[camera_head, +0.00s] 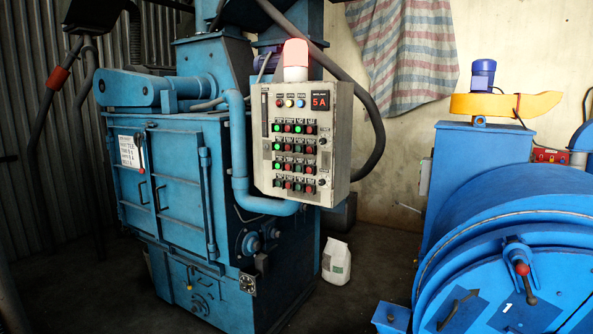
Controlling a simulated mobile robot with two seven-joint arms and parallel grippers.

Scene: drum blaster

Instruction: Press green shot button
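The grey control panel (262,170) is fixed to the front of a blue machine, right of its door. It carries rows of small green and red round buttons with black labels above them. Bright green buttons show in the top row (287,128) and lower on the left side (277,165); other green ones look dark. The labels are too small to read, so I cannot tell which button is the shot button. A red display (320,101) reads "5 A". Neither of my grippers can be made out in this view.
The blue blasting machine (180,170) stands behind the panel, with a pinkish lamp (295,55) on top. A black hose (375,120) curves around the panel's right side. A white bag (336,262) stands on the floor. A large blue drum machine (520,215) fills the right.

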